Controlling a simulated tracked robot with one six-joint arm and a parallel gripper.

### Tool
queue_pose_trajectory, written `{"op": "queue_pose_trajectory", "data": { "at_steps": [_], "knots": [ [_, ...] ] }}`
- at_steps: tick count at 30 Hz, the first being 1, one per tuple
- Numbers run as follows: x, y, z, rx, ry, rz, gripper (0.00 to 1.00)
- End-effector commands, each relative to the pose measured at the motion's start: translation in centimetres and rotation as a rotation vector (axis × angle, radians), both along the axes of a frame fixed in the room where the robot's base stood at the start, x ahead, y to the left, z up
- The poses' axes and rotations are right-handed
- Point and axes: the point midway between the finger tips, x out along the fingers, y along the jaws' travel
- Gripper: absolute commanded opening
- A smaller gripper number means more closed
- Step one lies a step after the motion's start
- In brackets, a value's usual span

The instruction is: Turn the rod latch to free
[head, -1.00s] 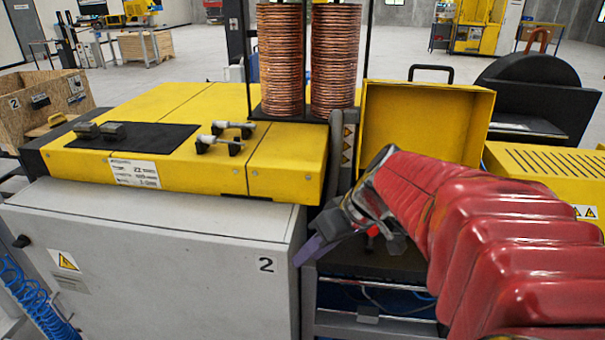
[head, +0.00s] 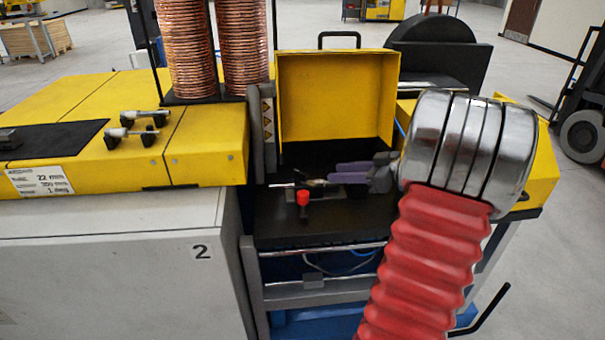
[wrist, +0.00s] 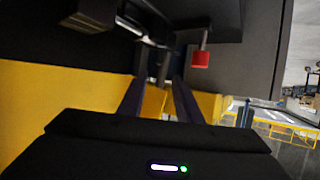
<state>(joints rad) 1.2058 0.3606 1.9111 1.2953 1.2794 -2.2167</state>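A thin bright metal rod (head: 285,185) and a red knob (head: 303,197) show in the black recess below the raised yellow lid. In the wrist view the red knob (wrist: 200,60) hangs right of the fingers, and a metal rod (wrist: 158,44) lies beyond the tips. I cannot tell for sure which part is the rod latch. My gripper (head: 332,174) reaches into the recess from the right, its purple fingers close to the rod. In the wrist view my gripper (wrist: 160,84) has its fingers apart. I see no clear contact with the rod or knob.
The yellow lid (head: 335,95) stands open behind the recess. Copper coils (head: 187,50) stand at the left on the yellow machine top (head: 205,145). Two small rod-shaped fittings (head: 130,132) sit on that top. A grey cabinet (head: 110,265) fills the lower left.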

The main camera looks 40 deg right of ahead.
Motion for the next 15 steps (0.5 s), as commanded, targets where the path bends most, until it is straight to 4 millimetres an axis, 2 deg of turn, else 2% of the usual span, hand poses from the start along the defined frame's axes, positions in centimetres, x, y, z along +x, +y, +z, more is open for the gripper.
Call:
{"op": "queue_pose_trajectory", "data": {
  "at_steps": [11,15],
  "knots": [
    [0.06,-0.09,-0.02,-0.002,-0.004,-0.001,0.31],
    [0.66,0.14,-0.29,-0.002,-0.004,0.001,0.31]
  ]
}}
